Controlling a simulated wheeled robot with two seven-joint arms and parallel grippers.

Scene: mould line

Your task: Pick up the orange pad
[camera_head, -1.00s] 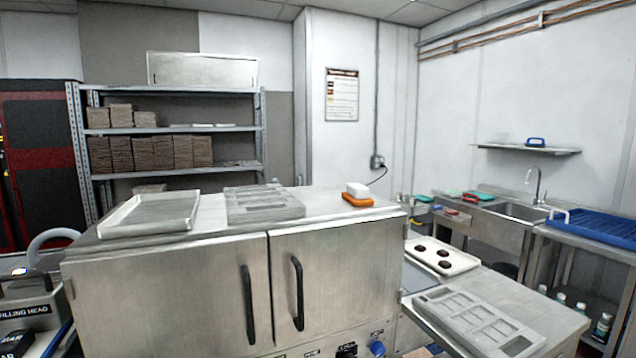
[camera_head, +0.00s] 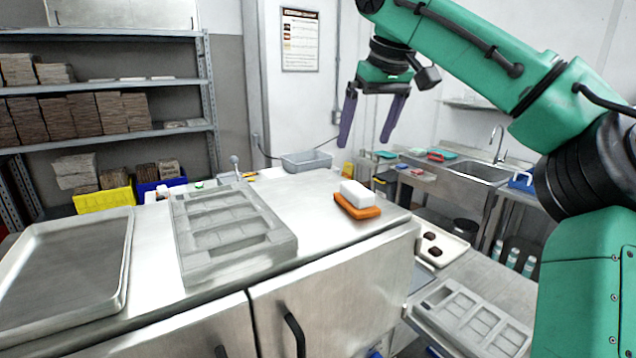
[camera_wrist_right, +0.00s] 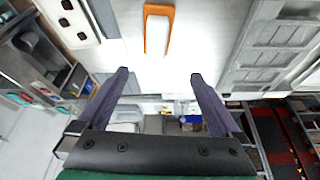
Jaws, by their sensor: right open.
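The orange pad (camera_head: 357,208) lies on the steel cabinet top, near its right front corner. A white block (camera_head: 355,193) rests on top of it and hides most of its upper face. My right gripper (camera_head: 367,138) is open and empty, raised above and behind the pad in the head view. In the right wrist view the orange pad (camera_wrist_right: 158,32) shows beyond the open fingertips (camera_wrist_right: 158,75), with the white block on it. The fingers are apart from both. My left gripper is not in view.
A grey mould (camera_head: 232,232) and a shallow tray (camera_head: 70,265) stand left of the pad on the cabinet top (camera_head: 305,235). A grey bin (camera_head: 307,161) sits at the back edge. Another mould (camera_head: 470,320) and a tray with dark pieces (camera_head: 455,248) lie lower right.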

